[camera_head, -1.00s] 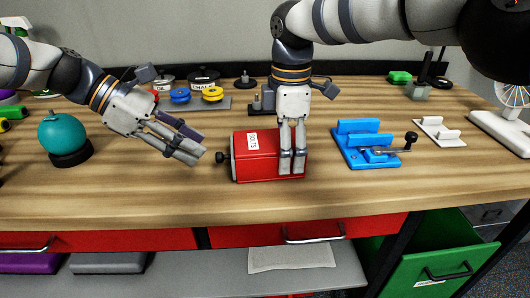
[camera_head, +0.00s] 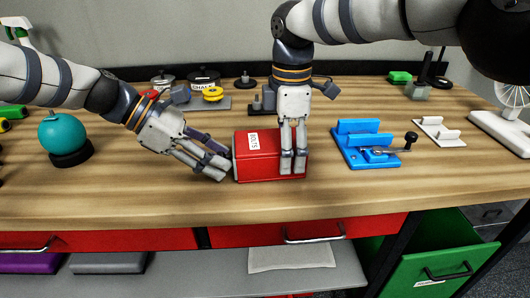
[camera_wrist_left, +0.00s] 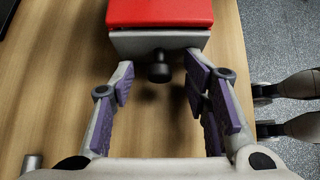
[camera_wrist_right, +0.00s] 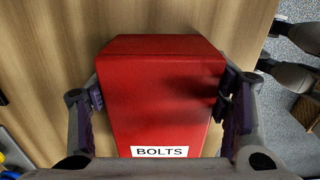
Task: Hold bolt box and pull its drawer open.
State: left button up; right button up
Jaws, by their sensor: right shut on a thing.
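The red bolt box (camera_head: 254,148), labelled BOLTS, sits on the wooden workbench. My right gripper (camera_head: 293,166) comes down over its right part, shut on it with a finger on each side; the box also shows between the fingers in the right wrist view (camera_wrist_right: 160,95). The drawer's grey front (camera_wrist_left: 160,41) and its black knob (camera_wrist_left: 159,72) show in the left wrist view. My left gripper (camera_head: 222,168) is open at the box's left end. Its fingertips lie on either side of the knob, apart from it. The drawer looks closed. In the head view the left fingers hide the knob.
A blue vise-like fixture (camera_head: 366,148) stands right of the box. A teal ball-shaped thing (camera_head: 64,134) on a black base stands at the left. Plates and pots (camera_head: 203,80) stand at the back. The bench in front of the box is clear.

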aim_at(171, 175)
pick_arm(q)
jog(key=shift+d, duration=0.15)
pick_arm(e)
jog(key=shift+s+a, duration=0.1)
jog(key=shift+a, duration=0.15)
pick_arm(q)
grip_shut()
jog(key=shift+a, duration=1.75)
pick_arm(e)
jog(key=shift+d, duration=0.2)
pick_arm(q)
jog(key=shift+s+a, duration=0.15)
jog(key=shift+a, duration=2.9)
jog(key=shift+o, duration=0.2)
grip_release()
